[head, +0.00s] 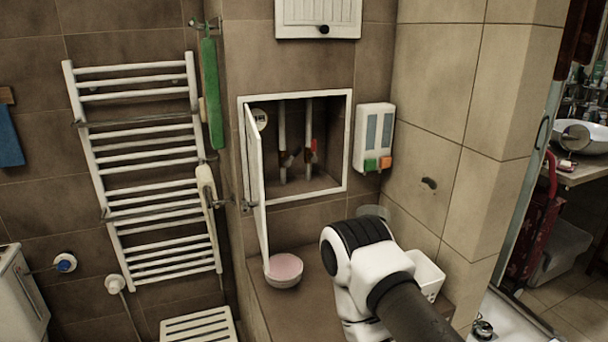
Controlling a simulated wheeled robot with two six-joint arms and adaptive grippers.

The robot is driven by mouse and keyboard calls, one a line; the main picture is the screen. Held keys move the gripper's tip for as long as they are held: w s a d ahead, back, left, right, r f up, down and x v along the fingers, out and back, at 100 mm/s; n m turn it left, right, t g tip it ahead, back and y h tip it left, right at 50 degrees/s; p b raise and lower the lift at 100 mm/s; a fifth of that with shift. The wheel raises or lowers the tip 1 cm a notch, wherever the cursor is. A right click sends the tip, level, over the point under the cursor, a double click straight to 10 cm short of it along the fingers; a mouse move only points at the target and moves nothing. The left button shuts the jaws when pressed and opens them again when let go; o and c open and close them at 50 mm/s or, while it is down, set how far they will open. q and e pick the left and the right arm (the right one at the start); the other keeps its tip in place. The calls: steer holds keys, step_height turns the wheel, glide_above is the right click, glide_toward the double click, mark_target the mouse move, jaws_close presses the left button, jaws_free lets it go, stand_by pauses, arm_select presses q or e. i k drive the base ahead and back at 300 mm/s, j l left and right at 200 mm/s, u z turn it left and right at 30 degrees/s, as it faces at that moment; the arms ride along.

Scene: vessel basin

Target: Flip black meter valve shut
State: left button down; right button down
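An open wall niche (343,140) with a white frame holds two vertical pipes. On the left pipe is a valve with a dark, greyish-black handle (290,159) that sticks out at a slant; the handle's exact angle is too small to tell. On the right pipe is a valve with a red handle (314,146). A round pale meter (260,119) shows at the niche's upper left, beside the door. The white niche door (257,190) stands open toward me. My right arm is in front, below the niche; its gripper does not show. My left gripper is not in view.
A white dispenser (375,137) hangs right of the niche. A ledge below bears a bowl with pink contents (285,269) and a white basket (427,274) near my arm. A towel rail (145,170) is at left. The space before the niche opening is clear.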

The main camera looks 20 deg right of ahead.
mark_target(292, 156)
steer(key=k+l, duration=0.1)
steer(key=l, duration=1.05)
steer(key=k+l, duration=0.1)
steer(key=l, duration=0.45)
steer(key=k+l, duration=0.1)
steer(key=l, duration=0.45)
steer(key=u, duration=0.05)
